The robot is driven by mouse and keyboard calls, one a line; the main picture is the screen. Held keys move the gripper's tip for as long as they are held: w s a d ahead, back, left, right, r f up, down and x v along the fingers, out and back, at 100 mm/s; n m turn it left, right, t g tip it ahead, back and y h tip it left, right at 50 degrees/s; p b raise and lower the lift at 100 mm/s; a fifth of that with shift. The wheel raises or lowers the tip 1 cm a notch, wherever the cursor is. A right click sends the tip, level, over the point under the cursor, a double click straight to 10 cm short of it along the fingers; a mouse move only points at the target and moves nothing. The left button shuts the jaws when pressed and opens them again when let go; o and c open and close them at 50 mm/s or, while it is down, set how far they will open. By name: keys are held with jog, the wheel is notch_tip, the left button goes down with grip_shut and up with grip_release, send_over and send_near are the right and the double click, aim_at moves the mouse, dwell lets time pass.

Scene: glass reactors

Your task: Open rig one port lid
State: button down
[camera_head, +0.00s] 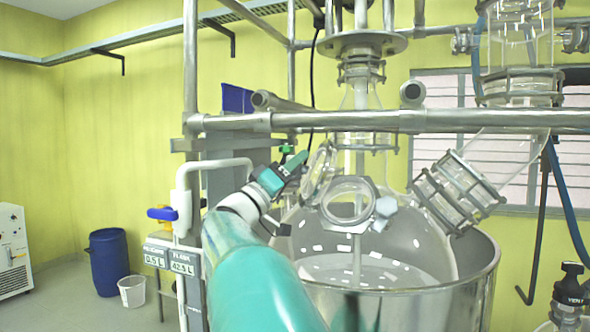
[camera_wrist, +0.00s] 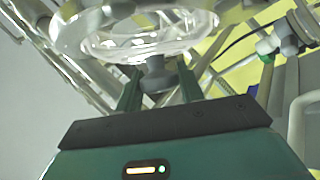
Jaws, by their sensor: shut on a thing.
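The glass reactor flask (camera_head: 425,240) sits in a metal vessel in the middle of the head view. Its port (camera_head: 349,202) is a round opening with a metal ring on the upper front. The clear round port lid (camera_head: 319,172) stands steeply tilted at the port's upper left, away from the opening. In the wrist view the lid (camera_wrist: 140,40) spans the top, with a grey knob (camera_wrist: 156,76) below it. My gripper (camera_head: 298,164) is at the lid's left side. In the wrist view my gripper (camera_wrist: 157,84) has its fingers closed on the grey knob.
A horizontal metal bar (camera_head: 440,121) crosses just above the port. A clamped glass side neck (camera_head: 457,190) rises to the right. The metal vessel (camera_head: 478,285) surrounds the flask. A blue-handled valve (camera_head: 162,213) and a white pipe (camera_head: 182,190) are left of my arm.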

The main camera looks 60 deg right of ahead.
jog(key=w+n+g, duration=0.2)
jog(key=w+g, duration=0.4)
jog(key=w, duration=0.1)
jog(key=shift+f, duration=0.45)
jog(key=c, duration=0.9)
grip_release()
jog(key=shift+s, duration=0.15)
jog(key=v, duration=1.4)
jog(key=shift+d+f, duration=0.15)
jog(key=shift+f, duration=0.05)
